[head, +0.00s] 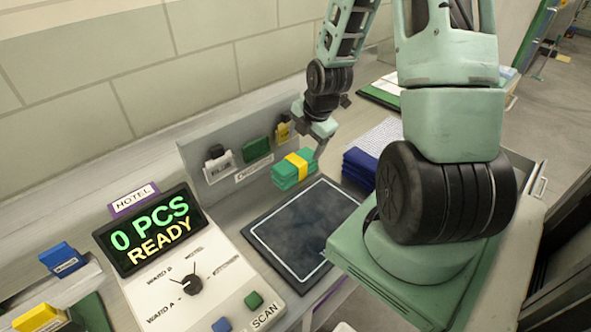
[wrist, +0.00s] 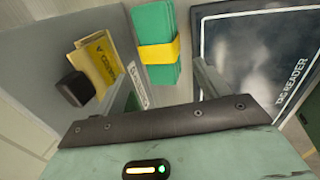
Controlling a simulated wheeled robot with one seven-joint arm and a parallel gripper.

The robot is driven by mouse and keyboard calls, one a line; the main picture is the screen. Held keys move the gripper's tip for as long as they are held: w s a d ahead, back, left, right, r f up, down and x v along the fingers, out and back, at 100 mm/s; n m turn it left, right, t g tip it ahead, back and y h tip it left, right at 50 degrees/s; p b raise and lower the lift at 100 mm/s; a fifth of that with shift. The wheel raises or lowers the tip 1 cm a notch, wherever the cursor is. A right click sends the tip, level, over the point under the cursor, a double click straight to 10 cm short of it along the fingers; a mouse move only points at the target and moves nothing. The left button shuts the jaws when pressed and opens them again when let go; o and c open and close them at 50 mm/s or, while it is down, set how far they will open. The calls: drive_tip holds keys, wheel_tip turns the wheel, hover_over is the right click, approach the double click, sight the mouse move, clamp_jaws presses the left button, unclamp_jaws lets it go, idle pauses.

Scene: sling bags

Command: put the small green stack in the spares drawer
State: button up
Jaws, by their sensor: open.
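The small green stack (head: 294,169) is folded green cloth with a yellow band around it. It sits by the foot of the grey panel, beside the dark pad. In the wrist view the stack (wrist: 155,30) lies ahead of my gripper (wrist: 163,78), roughly in line with the gap between the fingers. In the head view my gripper (head: 318,140) is open and empty, just above and right of the stack; contact cannot be told. No drawer labelled spares can be read; a metal handle (head: 541,187) shows at the right, partly behind my arm.
The dark tag reader pad (head: 300,232) is bare. A dark blue stack (head: 360,166) lies right of it. A grey panel (head: 212,187) with tags stands behind the green stack. A console (head: 190,285) at front left has a display (head: 150,232) reading "0 PCS READY".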

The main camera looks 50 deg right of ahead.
sight(297, 161)
drive_tip(key=x, duration=0.3)
drive_tip(key=shift+w+f, duration=0.1)
drive_tip(key=shift+f, duration=0.25)
drive_tip(key=shift+p+x, duration=1.3)
drive_tip(key=shift+x, duration=1.4)
drive_tip(key=shift+a, duration=0.15)
drive_tip(key=c, duration=0.9)
drive_tip(key=shift+r, duration=0.2)
